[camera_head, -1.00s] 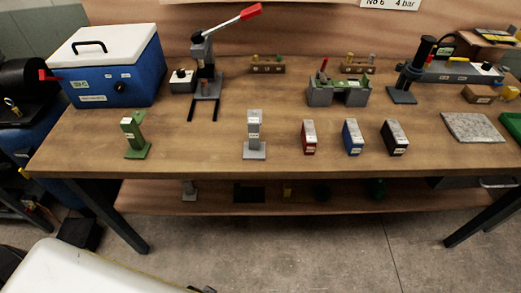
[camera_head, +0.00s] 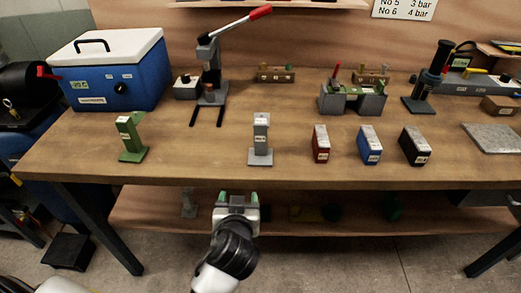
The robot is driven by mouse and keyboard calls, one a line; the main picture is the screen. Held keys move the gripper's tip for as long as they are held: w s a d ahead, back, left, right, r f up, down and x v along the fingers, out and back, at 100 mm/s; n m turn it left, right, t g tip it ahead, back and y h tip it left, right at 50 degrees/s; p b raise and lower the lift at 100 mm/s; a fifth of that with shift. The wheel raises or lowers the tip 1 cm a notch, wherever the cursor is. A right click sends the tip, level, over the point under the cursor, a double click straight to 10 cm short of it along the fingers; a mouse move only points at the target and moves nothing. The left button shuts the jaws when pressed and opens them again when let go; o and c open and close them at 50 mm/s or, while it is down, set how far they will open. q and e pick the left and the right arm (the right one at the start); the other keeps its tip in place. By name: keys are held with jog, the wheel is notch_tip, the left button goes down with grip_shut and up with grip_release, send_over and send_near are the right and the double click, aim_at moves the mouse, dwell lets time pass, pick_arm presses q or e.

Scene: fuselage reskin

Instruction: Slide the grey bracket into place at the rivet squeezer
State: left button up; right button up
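The grey bracket (camera_head: 261,142) stands upright on its flat base near the front edge of the workbench, left of the red block. It has a small white label. The rivet squeezer (camera_head: 209,75) stands behind it and to the left, with a long lever and red handle raised to the right. Two dark parallel rails (camera_head: 207,115) reach forward from its foot, with bare bench between them. My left gripper (camera_head: 237,199) is in front of and below the bench edge, pointing towards the bench. Its green-tipped fingers are apart and empty. My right gripper is not seen.
A green bracket (camera_head: 131,138) stands at the front left. Red (camera_head: 320,143), blue (camera_head: 369,145) and black (camera_head: 414,146) blocks stand right of the grey bracket. A blue cooler (camera_head: 112,75) and a small white-topped box (camera_head: 187,87) flank the squeezer's left. Bench between bracket and rails is clear.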

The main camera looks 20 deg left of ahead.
aim_at(260, 144)
pick_arm(q)
jog(key=w+d+r+t, duration=0.1)
jog(key=w+r, duration=0.1)
jog(key=w, duration=0.1)
jog(key=w+r+t, duration=0.1)
jog(key=w+r, duration=0.1)
jog(key=w, duration=0.1)
jog(key=w+d+r+t+p, duration=0.1)
jog(key=w+r+t, duration=0.1)
jog(key=w, duration=0.1)
jog(key=shift+w+d+r, duration=0.15)
jog(key=shift+d+r, duration=0.05)
jog(key=shift+d, duration=0.15)
jog(key=shift+w+a+r+p, duration=0.1)
jog(key=shift+w+a+p, duration=0.1)
jog(key=shift+w+p, duration=0.25)
jog(key=p+x, duration=0.1)
jog(key=x, duration=0.2)
jog(key=shift+w+a, duration=0.2)
jog(key=shift+w, duration=0.15)
jog(key=shift+w+a, duration=0.1)
jog(key=shift+w, duration=0.3)
grip_shut()
